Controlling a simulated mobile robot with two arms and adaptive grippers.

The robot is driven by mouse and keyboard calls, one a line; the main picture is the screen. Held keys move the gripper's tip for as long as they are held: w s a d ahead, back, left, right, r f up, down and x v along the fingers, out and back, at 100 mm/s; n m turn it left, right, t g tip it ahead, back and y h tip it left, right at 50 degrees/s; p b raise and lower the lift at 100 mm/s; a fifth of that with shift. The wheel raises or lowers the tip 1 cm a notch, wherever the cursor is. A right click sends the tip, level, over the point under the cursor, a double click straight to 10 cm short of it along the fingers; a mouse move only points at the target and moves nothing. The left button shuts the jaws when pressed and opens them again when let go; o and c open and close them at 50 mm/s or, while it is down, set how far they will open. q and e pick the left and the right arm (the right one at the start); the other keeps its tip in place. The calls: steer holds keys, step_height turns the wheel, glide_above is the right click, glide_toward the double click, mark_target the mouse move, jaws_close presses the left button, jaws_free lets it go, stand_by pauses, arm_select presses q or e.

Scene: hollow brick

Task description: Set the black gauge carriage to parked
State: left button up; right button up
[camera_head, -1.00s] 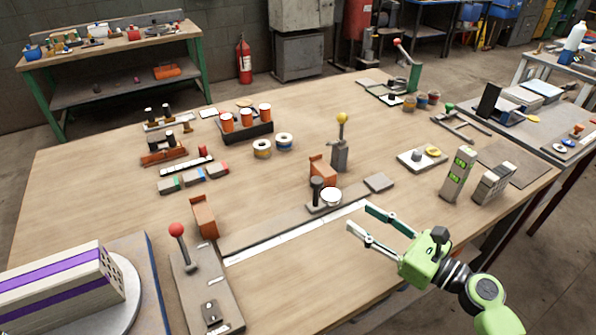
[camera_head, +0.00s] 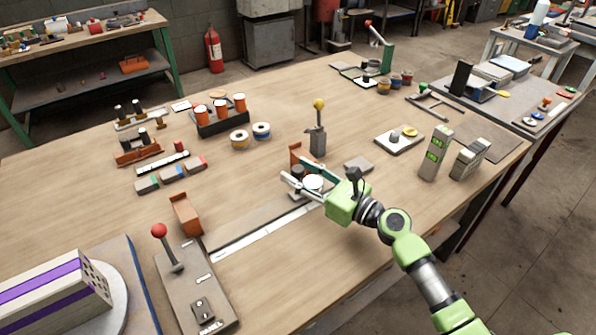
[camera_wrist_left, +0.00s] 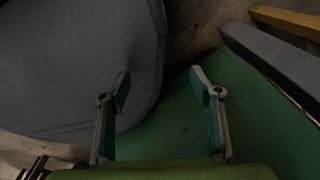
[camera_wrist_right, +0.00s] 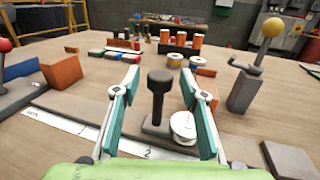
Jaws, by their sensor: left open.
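In the head view the carriage is largely hidden by my right gripper (camera_head: 294,171). My right gripper (camera_wrist_right: 158,78) is open, its fingers on either side of the post, with visible gaps. My left gripper (camera_wrist_left: 160,90) is open and empty, away from the table top.
An orange block (camera_head: 186,214) stands near the rail's left end, and another (camera_head: 296,154) behind the carriage. A red-knobbed lever (camera_head: 165,245) stands left, a yellow-knobbed lever (camera_head: 319,128) behind. A flat grey block (camera_head: 358,164) lies right of the carriage.

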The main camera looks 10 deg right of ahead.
steer(key=shift+w+a, duration=0.25)
steer(key=shift+w, duration=0.05)
jaws_close()
steer(key=shift+s+a+r+p, duration=0.1)
steer(key=shift+s+a+p, duration=0.05)
steer(key=shift+a+p, duration=0.2)
steer(key=s+a+p, duration=0.1)
steer(key=a, duration=0.2)
steer(key=s+a+p, duration=0.1)
steer(key=a+p, duration=0.1)
steer(key=a, duration=0.1)
steer(key=s+a+p, duration=0.1)
steer(key=s+a, duration=0.1)
steer(key=a, duration=0.1)
steer(key=shift+a+r, duration=0.2)
steer(key=s+a, duration=0.1)
steer(key=a, duration=0.3)
steer(key=s+a+p, duration=0.1)
steer(key=s+a, duration=0.1)
steer(key=a, duration=0.1)
steer(key=s+a+p, duration=0.1)
steer(key=a, duration=0.3)
steer(key=shift+s+a+f, duration=0.2)
steer(key=shift+s+a, duration=0.15)
steer(key=shift+s+a+f, duration=0.1)
steer(key=shift+s+a, duration=0.05)
steer(key=shift+a, duration=0.2)
